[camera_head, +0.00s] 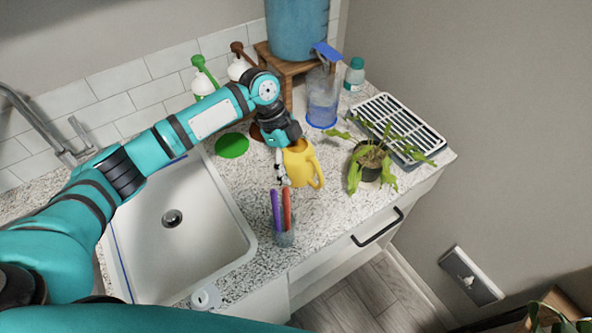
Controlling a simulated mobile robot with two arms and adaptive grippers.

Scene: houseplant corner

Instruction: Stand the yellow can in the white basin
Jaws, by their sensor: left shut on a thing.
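The yellow can (301,165) is on the right of the white basin (236,243), over the speckled counter. My left gripper (283,165) is shut on the can at its left side. The gripper partly covers the can, and I cannot tell whether the can's bottom touches the counter. The basin is empty inside, with a round drain in its floor. My left arm crosses over the basin's far left part. My right gripper does not show.
A glass with a purple and a red-handled tool (285,238) stands in front of the can. A potted plant (370,162), a drying rack (400,125) and a clear blue-based jug (322,98) stand to the right and behind. A green disc (232,146) lies near the basin's back edge.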

